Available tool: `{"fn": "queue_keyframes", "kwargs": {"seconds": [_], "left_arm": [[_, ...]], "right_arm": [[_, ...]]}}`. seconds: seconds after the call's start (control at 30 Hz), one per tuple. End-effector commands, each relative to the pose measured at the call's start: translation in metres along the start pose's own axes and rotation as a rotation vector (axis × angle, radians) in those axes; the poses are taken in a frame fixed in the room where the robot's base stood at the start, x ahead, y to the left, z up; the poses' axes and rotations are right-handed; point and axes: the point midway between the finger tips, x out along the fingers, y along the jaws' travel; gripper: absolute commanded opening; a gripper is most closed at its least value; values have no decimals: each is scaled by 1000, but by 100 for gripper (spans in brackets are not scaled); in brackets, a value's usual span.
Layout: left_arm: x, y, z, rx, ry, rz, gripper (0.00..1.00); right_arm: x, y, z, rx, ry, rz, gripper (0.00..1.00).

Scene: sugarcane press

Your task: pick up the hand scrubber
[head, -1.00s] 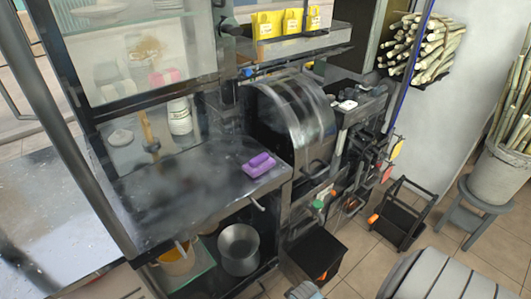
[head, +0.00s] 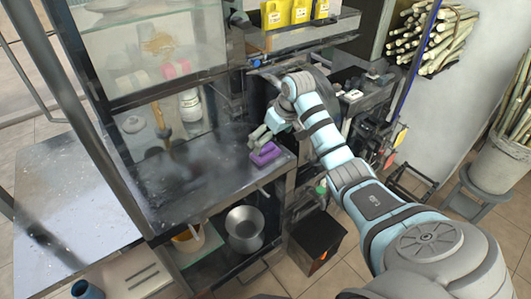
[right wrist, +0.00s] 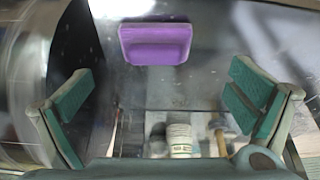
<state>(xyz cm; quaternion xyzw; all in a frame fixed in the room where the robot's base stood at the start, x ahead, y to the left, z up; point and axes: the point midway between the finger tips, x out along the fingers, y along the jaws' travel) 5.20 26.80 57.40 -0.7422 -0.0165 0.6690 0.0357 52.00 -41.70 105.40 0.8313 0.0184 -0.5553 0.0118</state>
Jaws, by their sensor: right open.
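The purple hand scrubber (head: 265,154) lies near the front right corner of the dark metal counter (head: 205,178). In the right wrist view, the scrubber (right wrist: 156,43) is at the top, with its purple surface facing the camera. My right gripper (head: 262,137) is just above and beside the scrubber in the head view. In the wrist view, its green-padded fingers (right wrist: 160,98) are spread wide with nothing between them, and the scrubber shows beyond the gap. My left gripper is not in view.
A white bottle (head: 190,105) and a wooden-handled tool (head: 160,122) stand towards the back of the counter. The cane press machinery is right of the counter, partly behind my arm. A metal pot (head: 245,226) sits on the shelf below. The counter's middle is mostly clear.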

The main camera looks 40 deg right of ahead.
Motion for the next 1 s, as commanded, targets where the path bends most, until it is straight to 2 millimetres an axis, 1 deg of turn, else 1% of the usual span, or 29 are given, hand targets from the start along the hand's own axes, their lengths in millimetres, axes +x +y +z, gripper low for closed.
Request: {"fn": "queue_keyframes", "kwargs": {"seconds": [0.03, 0.17, 0.4, 0.5, 0.63, 0.67, 0.93, 0.97, 1.0], "left_arm": [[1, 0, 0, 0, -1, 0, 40], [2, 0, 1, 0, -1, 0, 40], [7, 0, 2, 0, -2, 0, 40], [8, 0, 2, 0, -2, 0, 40], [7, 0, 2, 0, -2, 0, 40], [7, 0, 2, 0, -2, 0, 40], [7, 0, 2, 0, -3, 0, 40], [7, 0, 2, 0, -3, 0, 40], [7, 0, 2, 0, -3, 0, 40]], "right_arm": [[11, -1, 0, 2, -2, -2, 100], [28, 0, 0, 1, 0, 0, 100], [71, 5, -2, 1, 1, 0, 100], [78, 6, -2, 0, 2, 3, 100], [77, 6, -3, 0, 2, 3, 100], [77, 6, -3, 0, 2, 3, 98], [76, 6, -3, 0, 1, 3, 55], [76, 6, -3, 0, 2, 3, 51], [76, 6, -3, 0, 2, 3, 51]]}}
